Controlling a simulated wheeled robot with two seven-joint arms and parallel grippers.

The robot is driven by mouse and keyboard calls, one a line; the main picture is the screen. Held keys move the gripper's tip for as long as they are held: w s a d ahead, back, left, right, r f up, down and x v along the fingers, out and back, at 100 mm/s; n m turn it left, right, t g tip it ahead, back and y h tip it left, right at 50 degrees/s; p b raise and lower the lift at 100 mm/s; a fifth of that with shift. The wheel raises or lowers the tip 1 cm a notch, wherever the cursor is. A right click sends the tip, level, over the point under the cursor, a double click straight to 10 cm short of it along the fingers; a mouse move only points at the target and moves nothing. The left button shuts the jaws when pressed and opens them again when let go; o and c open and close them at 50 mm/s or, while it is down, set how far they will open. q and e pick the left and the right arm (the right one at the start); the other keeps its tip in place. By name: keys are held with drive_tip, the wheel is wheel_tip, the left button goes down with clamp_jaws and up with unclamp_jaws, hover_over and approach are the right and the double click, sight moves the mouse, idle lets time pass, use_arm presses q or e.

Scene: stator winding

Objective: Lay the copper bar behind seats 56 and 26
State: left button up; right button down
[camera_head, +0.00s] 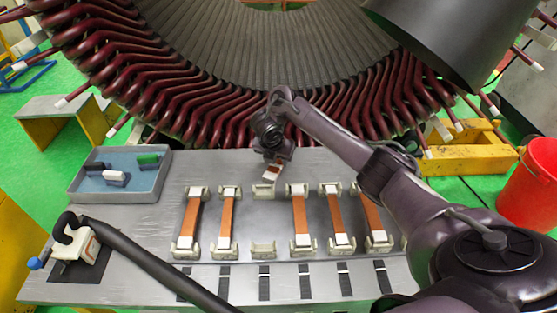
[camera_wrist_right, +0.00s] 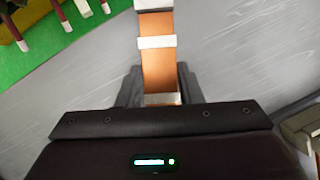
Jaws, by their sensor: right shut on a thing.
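My right gripper (camera_head: 272,152) is above the far edge of the grey table, near the stator's lower rim. It is shut on a copper bar (camera_head: 272,172) with white bands. In the right wrist view the copper bar (camera_wrist_right: 158,68) stretches away from the jaws, its far end cut off by the frame. The stator (camera_head: 255,60) fills the back, with dark red coil ends (camera_head: 180,105) around its lower rim. I cannot make out any seat numbers, so seats 56 and 26 cannot be told. My left gripper is not in view.
Several more copper bars (camera_head: 228,215) lie in holders on the table (camera_head: 130,225); the third holder pair (camera_head: 263,250) is empty. A blue tray (camera_head: 120,194) holds small blocks. A white tool with a black hose (camera_head: 150,262) lies front left. A red bucket (camera_head: 530,185) stands right.

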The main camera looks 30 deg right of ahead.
drive_tip(key=shift+a, duration=0.1)
drive_tip(key=c, duration=1)
unclamp_jaws()
drive_tip(key=shift+a+r, duration=0.1)
drive_tip(key=shift+r, duration=0.35)
drive_tip(key=p+v, duration=0.2)
drive_tip(key=v, duration=0.1)
drive_tip(key=p+v, duration=0.8)
drive_tip(key=p, duration=0.1)
drive_tip(key=shift+s+r+p, duration=0.15)
drive_tip(key=shift+s+p, duration=0.05)
drive_tip(key=shift+p, duration=0.15)
